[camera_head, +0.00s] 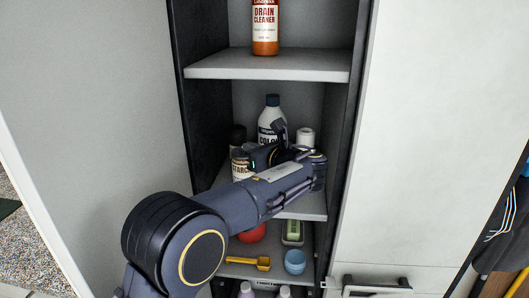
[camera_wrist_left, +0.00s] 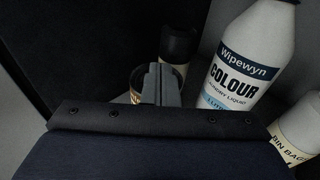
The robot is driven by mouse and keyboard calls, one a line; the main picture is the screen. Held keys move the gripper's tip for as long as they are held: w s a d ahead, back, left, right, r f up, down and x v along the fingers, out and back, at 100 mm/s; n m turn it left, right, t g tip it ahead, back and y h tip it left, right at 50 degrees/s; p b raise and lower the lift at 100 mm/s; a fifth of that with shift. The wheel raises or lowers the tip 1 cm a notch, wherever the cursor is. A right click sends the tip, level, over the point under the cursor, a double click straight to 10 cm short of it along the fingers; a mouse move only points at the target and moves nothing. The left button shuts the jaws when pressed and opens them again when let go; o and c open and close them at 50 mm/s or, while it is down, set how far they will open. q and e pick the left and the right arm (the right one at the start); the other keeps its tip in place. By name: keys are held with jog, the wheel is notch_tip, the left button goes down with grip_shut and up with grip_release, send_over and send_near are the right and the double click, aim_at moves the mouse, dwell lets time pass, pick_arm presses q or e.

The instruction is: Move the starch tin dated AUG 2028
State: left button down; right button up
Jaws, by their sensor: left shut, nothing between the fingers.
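A starch tin (camera_head: 240,170) with a cream label reading "STARC…" stands at the left of the middle shelf, partly hidden by my left arm. A dark-capped can (camera_head: 237,134) shows just behind it. The wrist view shows a dark-capped can (camera_wrist_left: 178,43) behind my fingers and part of a gold-labelled tin (camera_wrist_left: 137,84) beside them. No date is readable on either. My left gripper (camera_wrist_left: 160,84) is shut and empty, in front of the cans; whether it touches one cannot be told. My right gripper is not in view.
A Colour laundry liquid bottle (camera_wrist_left: 245,60) stands right of the fingers, with a bin bag roll (camera_wrist_left: 297,135) further right. The cabinet's dark side walls (camera_head: 200,100) are close. A drain cleaner bottle (camera_head: 265,25) stands on the shelf above (camera_head: 265,68).

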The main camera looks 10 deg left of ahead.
pick_arm(q)
jog(key=shift+w+a+r, duration=0.1)
jog(key=shift+w+a, duration=0.4)
jog(key=shift+a, duration=0.05)
jog(key=shift+w+f+p, duration=0.1)
jog(key=shift+f+p, duration=0.25)
jog(key=shift+f, duration=0.65)
